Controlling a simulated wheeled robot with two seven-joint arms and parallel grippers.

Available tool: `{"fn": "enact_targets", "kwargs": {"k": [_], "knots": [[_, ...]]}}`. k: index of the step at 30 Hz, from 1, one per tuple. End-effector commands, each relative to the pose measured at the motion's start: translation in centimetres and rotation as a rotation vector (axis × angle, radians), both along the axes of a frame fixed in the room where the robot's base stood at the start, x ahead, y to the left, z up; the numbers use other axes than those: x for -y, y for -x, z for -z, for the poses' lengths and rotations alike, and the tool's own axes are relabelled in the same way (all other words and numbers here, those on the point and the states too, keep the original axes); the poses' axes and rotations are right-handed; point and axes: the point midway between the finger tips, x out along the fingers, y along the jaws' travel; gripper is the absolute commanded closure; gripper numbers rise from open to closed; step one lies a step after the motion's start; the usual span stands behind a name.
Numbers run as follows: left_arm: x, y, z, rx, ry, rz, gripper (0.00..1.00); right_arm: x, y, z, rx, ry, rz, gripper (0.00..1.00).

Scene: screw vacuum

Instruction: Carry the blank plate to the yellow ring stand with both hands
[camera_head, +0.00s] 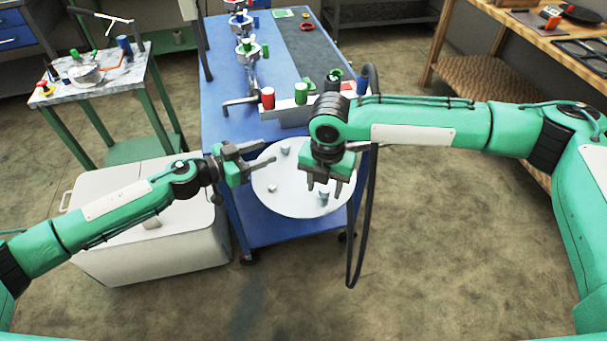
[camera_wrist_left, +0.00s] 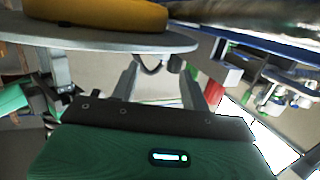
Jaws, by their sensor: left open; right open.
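The blank plate (camera_head: 290,204), a round pale disc with small metal posts, lies at the near end of the blue table. In the left wrist view its rim (camera_wrist_left: 110,42) crosses the top, and a yellow round piece (camera_wrist_left: 100,14), apparently the ring stand, lies against its other face. The head view hides the yellow piece. My left gripper (camera_head: 254,158) is open and empty at the plate's far-left rim; its fingers (camera_wrist_left: 164,85) show just off the rim. My right gripper (camera_head: 320,190) is open above the plate's right side, fingers pointing down; contact cannot be told.
The blue table (camera_head: 228,75) carries a pale block with a red cylinder (camera_head: 268,98) and a green cylinder (camera_head: 301,92) behind the plate. A black hose (camera_head: 373,190) hangs right of the plate. A white case (camera_head: 150,245) stands left. Floor in front is clear.

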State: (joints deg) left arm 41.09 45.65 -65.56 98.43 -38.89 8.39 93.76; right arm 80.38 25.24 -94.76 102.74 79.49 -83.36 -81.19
Motion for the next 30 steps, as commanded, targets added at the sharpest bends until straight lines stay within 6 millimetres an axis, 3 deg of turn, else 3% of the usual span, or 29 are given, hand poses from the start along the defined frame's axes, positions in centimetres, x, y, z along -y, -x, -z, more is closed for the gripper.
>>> {"fn": "enact_targets", "kwargs": {"k": [6,14,30], "knots": [[-2.8,1.9,-0.5,-0.001,0.0,0.0,0.54,0.0,0.0,0.0,0.0,0.0,0.0,0.54],[-3.8,2.6,-0.7,0.0,0.001,0.001,0.54,0.0,0.0,-0.7,0.001,-0.002,0.001,0.54],[-3.8,2.6,-0.7,0.0,0.0,0.001,0.54,0.0,0.0,-10.6,0.002,0.0,0.001,0.54]]}}
